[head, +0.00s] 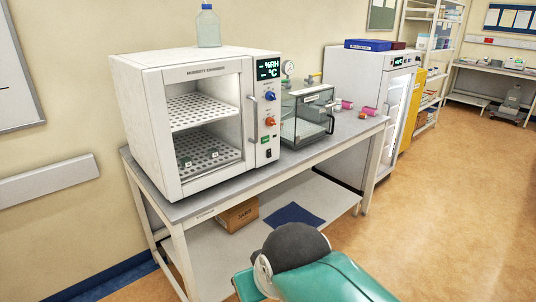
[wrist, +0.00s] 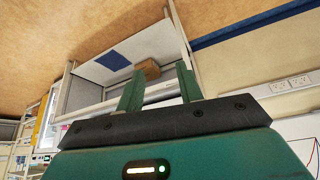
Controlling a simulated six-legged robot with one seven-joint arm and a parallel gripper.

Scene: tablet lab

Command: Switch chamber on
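The white humidity chamber (head: 187,122) stands on the grey bench. Its glass door shows two perforated shelves with small dark items on the lower one. Its right panel has a display (head: 268,68) with "%RH" and "°C" and dashes for values, a blue knob (head: 270,96), an orange knob (head: 270,122), a green button (head: 265,140) and a black rocker switch (head: 268,154). I cannot tell the rocker's position. My gripper (wrist: 158,82) shows in the wrist view with two green fingers spread apart and nothing between them. It is away from the chamber, which I cannot make out there.
A bottle with a blue cap (head: 208,27) stands on the chamber. A glass box with a gauge (head: 307,116) sits to its right, with pink-capped tubes (head: 368,111) beyond. A cardboard box (head: 238,214) and blue mat (head: 294,215) lie on the lower shelf. The floor (head: 440,200) at right is clear.

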